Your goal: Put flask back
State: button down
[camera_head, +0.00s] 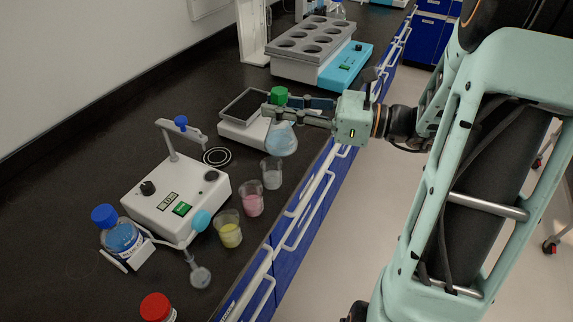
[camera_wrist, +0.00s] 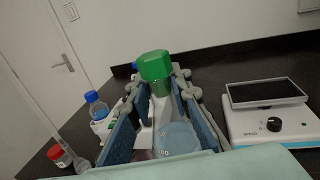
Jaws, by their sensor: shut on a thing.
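The flask (camera_head: 282,141) is conical, with a green cap and pale blue liquid. My gripper (camera_head: 271,107) is shut on its neck, just below the cap, and holds it roughly upright in front of the white stirrer (camera_head: 230,130) with the black top plate. I cannot tell whether its base touches the bench. In the wrist view, the flask's green cap (camera_wrist: 156,66) rises between the fingers (camera_wrist: 160,88) and its pale body (camera_wrist: 177,138) shows below. There the stirrer (camera_wrist: 272,122) is to the right, apart from the flask.
Beakers with clear, pink (camera_head: 252,204) and yellow (camera_head: 230,234) liquid stand along the bench front. A white device (camera_head: 170,200) with an upright post stands left, beside a blue-capped bottle (camera_head: 121,234). A red-capped bottle (camera_head: 157,308) is nearest. A grey multi-hole bath (camera_head: 311,50) stands behind.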

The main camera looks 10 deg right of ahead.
jog(key=s+d+m+t+h+b, duration=0.2)
jog(key=s+d+m+t+b, duration=0.1)
jog(key=s+d+b, duration=0.15)
jog(key=w+f+b, duration=0.4)
jog(key=w+f, duration=0.9)
jog(key=w, duration=0.1)
jog(key=shift+a, duration=0.25)
jog(key=shift+f+b, duration=0.1)
jog(key=shift+b, duration=0.2)
jog(key=shift+f, duration=0.15)
jog(key=c, duration=1.8)
grip_release()
jog(key=shift+o, duration=0.2)
